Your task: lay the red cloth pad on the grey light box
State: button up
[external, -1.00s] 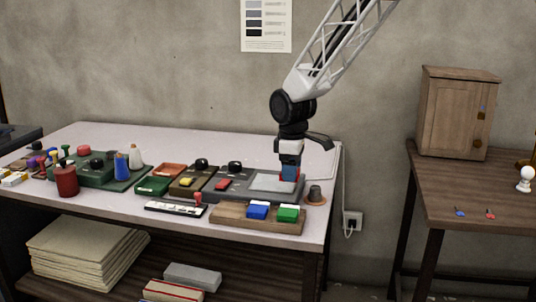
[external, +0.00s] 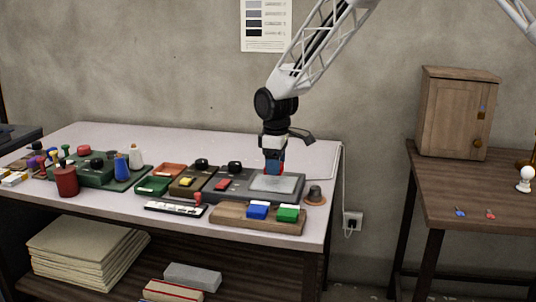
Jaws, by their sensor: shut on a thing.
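My gripper (external: 274,172) is shut, pointing straight down over the back of the grey light box. Red edges of the red cloth pad (external: 283,168) show beside the blue fingers; most of the pad is hidden by them. The grey light box (external: 285,186) has a pale panel set in a dark grey frame and lies near the right end of the white table. The pad is above or at the panel's back edge; I cannot tell whether it touches.
A wooden tray (external: 226,215) with a blue block (external: 258,211) and a green block (external: 288,213) lies in front. A dark round-topped piece (external: 314,195) stands to the right. Several coloured boxes and stamps fill the left. The table behind the light box is clear.

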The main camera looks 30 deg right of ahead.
jog(key=shift+f, duration=1.75)
jog(key=shift+f, duration=0.1)
jog(key=o, duration=0.9)
notch_tip(320, 180, up, 12)
jog(key=shift+r, duration=0.1)
jog(key=shift+r, duration=0.1)
